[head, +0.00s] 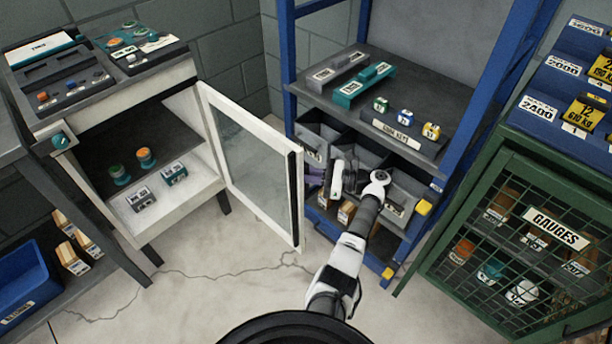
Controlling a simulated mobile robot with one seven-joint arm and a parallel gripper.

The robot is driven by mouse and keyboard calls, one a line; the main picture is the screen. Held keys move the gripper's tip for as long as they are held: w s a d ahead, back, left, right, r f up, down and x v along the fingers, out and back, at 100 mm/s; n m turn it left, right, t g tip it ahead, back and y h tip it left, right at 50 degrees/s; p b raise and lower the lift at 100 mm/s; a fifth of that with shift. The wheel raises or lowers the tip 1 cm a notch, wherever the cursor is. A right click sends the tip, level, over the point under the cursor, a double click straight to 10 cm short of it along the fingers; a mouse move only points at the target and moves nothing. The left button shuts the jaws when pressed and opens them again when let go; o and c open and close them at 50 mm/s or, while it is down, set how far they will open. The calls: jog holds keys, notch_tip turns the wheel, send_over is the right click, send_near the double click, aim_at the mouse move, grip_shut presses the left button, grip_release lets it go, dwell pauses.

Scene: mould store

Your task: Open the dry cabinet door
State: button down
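The dry cabinet (185,205) is a white cabinet at the left. Its white-framed glass door (250,165) stands wide open, swung out to the right from the right side of the opening. A dark strip runs along the door's free edge. The shelves inside show, with small jars and boxes on them. My gripper (316,180) is just right of the door's free edge, pointing left. Its fingers are small and dark, and partly hidden near the edge. I cannot tell whether they touch the door or are open.
A blue-framed rack (449,190) with grey bins stands behind my arm. A green mesh cabinet marked GAUGES (547,228) is at the right. Instruments (62,72) sit on top of the dry cabinet. A blue bin (28,285) is at lower left. Floor before the door is clear.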

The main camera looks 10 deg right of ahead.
jog(key=c, duration=1.6)
grip_release()
jog(key=shift+o, duration=0.2)
